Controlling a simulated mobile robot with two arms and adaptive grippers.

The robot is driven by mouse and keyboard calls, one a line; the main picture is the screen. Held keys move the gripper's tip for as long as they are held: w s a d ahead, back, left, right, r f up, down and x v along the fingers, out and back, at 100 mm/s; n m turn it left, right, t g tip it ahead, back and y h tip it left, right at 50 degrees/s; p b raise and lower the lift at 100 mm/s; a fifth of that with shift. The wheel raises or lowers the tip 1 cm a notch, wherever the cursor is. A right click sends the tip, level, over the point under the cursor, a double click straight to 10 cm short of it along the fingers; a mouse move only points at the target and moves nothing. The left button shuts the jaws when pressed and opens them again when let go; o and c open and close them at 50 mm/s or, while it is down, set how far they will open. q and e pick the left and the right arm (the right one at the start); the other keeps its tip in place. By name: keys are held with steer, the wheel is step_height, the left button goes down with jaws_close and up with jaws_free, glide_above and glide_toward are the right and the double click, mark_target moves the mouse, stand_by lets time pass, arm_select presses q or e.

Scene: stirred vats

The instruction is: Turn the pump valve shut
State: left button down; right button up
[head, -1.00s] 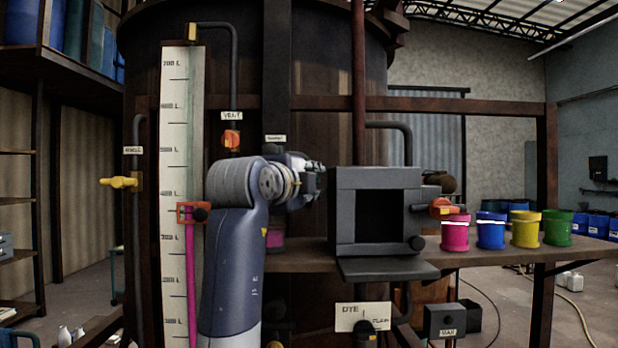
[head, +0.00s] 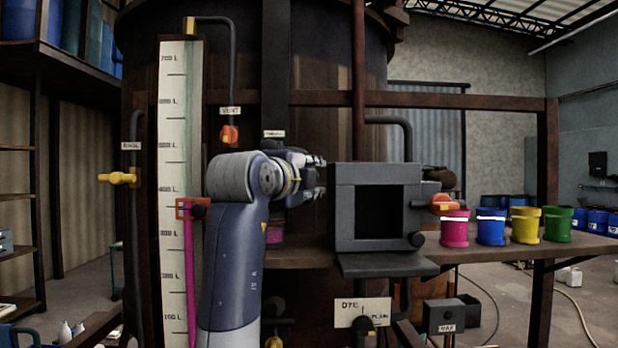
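No label that I can read says pump, so I cannot tell which valve is the pump valve. An orange-red valve handle (head: 443,205) is on the box's right side. An orange vent valve (head: 230,135) and a yellow rinse valve (head: 118,178) are further left.
Pink (head: 454,231), blue, yellow and green pots stand on the shelf (head: 505,256) at right. A tall level scale (head: 176,130) stands left of my arm, before the large vat (head: 335,70).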

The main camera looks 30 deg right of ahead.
steer(key=v, duration=0.7)
steer(key=shift+a, duration=0.15)
steer(key=shift+s, duration=0.1)
